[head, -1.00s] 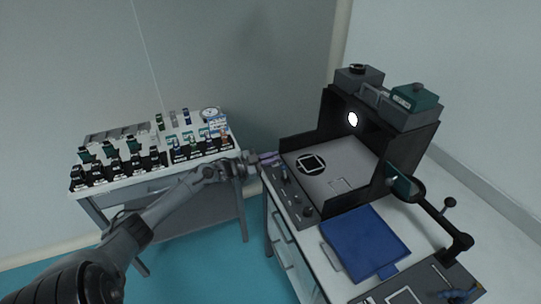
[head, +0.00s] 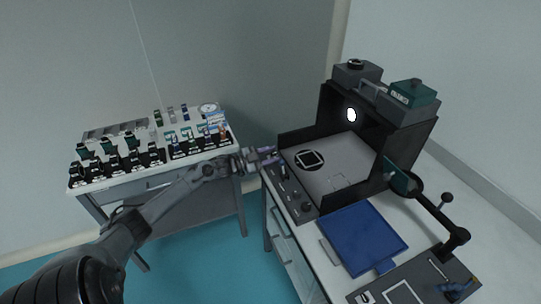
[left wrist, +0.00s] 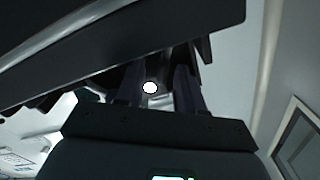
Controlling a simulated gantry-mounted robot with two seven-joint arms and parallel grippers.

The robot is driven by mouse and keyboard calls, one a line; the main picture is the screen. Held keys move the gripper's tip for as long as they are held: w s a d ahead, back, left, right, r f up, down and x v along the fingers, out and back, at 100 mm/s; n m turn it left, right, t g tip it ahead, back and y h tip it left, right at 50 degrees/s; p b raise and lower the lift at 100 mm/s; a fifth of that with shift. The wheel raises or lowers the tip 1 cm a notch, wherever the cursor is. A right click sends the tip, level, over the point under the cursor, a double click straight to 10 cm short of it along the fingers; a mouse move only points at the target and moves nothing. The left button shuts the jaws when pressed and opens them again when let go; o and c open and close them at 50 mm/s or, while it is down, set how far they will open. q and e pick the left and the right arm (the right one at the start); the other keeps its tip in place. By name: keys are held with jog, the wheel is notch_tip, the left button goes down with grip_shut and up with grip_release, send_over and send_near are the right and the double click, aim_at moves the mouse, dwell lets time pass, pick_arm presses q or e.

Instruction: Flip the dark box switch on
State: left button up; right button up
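The dark box (head: 323,124) is a black open-fronted enclosure on the right-hand table, with a lit white disc (head: 351,115) on its back wall. A dark control strip (head: 293,190) with small switches and knobs runs along its left side. My left gripper (head: 268,155) is at the far end of this strip, beside the box's corner. Its two fingers look apart, with nothing seen between them. In the left wrist view the fingers (left wrist: 157,88) stand apart with a white disc visible between them. The switch at the fingertips is too small to make out. My right gripper is out of view.
A blue panel (head: 362,238) lies in front of the box, with a jointed black arm (head: 436,212) at its right. A white side table (head: 112,179) at the left holds several bottles and dark holders. Teal-topped equipment (head: 412,94) sits on the box.

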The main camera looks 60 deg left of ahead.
pick_arm(q)
jog(key=shift+s+a, duration=0.1)
jog(key=shift+s, duration=0.35)
jog(key=s+a+p, duration=0.1)
jog(key=s+p, duration=0.2)
jog(key=s, duration=0.6)
jog(key=shift+s+a, duration=0.35)
jog(key=shift+s, duration=0.05)
